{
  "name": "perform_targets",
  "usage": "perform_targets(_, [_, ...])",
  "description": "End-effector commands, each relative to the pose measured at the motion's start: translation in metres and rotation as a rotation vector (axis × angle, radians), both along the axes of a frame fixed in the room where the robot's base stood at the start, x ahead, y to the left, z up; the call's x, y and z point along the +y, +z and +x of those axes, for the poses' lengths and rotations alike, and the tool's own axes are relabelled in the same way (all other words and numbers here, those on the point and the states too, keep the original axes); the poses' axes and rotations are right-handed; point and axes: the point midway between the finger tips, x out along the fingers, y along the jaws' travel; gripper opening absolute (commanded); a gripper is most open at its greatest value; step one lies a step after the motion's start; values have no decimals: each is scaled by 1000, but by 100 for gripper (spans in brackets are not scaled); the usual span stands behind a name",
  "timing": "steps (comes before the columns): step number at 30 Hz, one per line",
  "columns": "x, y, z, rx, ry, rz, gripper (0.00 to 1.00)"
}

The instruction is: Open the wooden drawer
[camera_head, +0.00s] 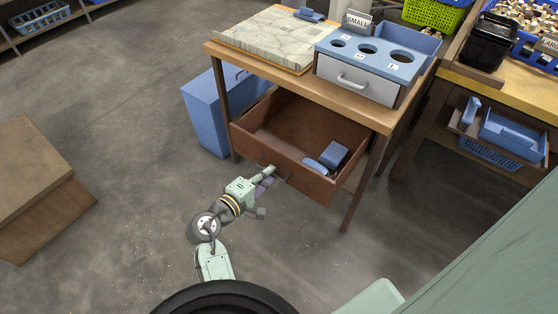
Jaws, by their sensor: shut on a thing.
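The brown wooden drawer (249,141) hangs under the tabletop of a wooden table and is pulled out, with its inside showing. A blue box (334,154) and a smaller blue item (316,166) lie in its right part. My gripper (268,176) is at the middle of the drawer's front, shut on the thin dark handle (287,176). My fingers partly hide the handle. My arm reaches up to it from the bottom of the picture.
The wooden table (227,53) carries a map-like board (270,38) and a blue-topped unit with round holes and a white drawer (352,78). A blue bin (204,118) stands left of the table. A wooden box (35,170) is at far left. Floor between is clear.

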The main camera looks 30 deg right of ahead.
Motion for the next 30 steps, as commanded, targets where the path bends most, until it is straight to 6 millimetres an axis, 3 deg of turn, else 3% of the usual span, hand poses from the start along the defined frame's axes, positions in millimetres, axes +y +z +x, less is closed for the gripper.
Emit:
perform_targets(7, [19,0,-8,0,-1,0,0])
perform_targets(20, [22,1,-9,0,0,-1,0])
perform_targets(21, [22,1,-9,0,0,-1,9])
perform_targets(30, [22,0,-9,0,0,0,28])
